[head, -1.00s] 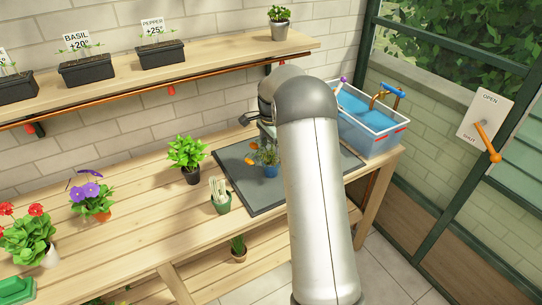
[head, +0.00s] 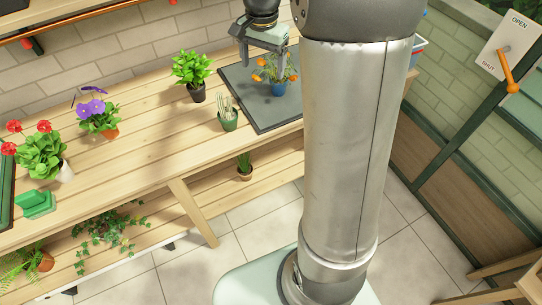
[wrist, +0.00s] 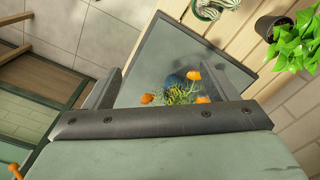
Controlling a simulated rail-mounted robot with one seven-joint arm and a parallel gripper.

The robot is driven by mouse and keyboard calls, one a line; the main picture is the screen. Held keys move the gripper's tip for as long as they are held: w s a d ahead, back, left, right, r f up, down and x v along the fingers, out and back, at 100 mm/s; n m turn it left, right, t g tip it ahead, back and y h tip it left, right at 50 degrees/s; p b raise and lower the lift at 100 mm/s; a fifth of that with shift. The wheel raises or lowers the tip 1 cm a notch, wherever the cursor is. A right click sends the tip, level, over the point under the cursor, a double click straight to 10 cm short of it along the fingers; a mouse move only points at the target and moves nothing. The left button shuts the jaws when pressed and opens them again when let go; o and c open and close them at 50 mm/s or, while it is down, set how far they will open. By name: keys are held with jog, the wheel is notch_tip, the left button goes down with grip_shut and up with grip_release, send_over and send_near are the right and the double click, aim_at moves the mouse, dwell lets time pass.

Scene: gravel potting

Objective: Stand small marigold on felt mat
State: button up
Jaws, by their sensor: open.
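The small marigold (head: 277,74), with orange blooms and a blue pot (head: 278,90), stands upright on the dark grey felt mat (head: 262,116). It also shows in the wrist view as orange flowers (wrist: 204,72) and green leaves, with its blue pot partly hidden beneath them. My gripper (head: 262,60) is open and empty, pointing down just above and behind the marigold in the head view. In the wrist view the flowers lie between and beyond the two fingers (wrist: 160,85), apart from them. My arm covers the mat's right part in the head view.
A leafy plant in a black pot (head: 196,90) is farther left. A purple-flowered plant (head: 100,118) and a red-flowered one (head: 42,155) stand at the left. Bare planks lie between.

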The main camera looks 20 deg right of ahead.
jog(key=s+a+f+n, duration=0.2)
jog(key=s+a+n, duration=0.1)
jog(key=s, duration=0.5)
jog(key=s+a+f+n, duration=0.2)
jog(key=s+n, duration=0.2)
jog(key=s, duration=0.4)
jog(key=s+a+f+n, duration=0.2)
jog(key=s+a+n, duration=0.1)
jog(key=s, duration=0.5)
jog(key=shift+s+a, duration=0.3)
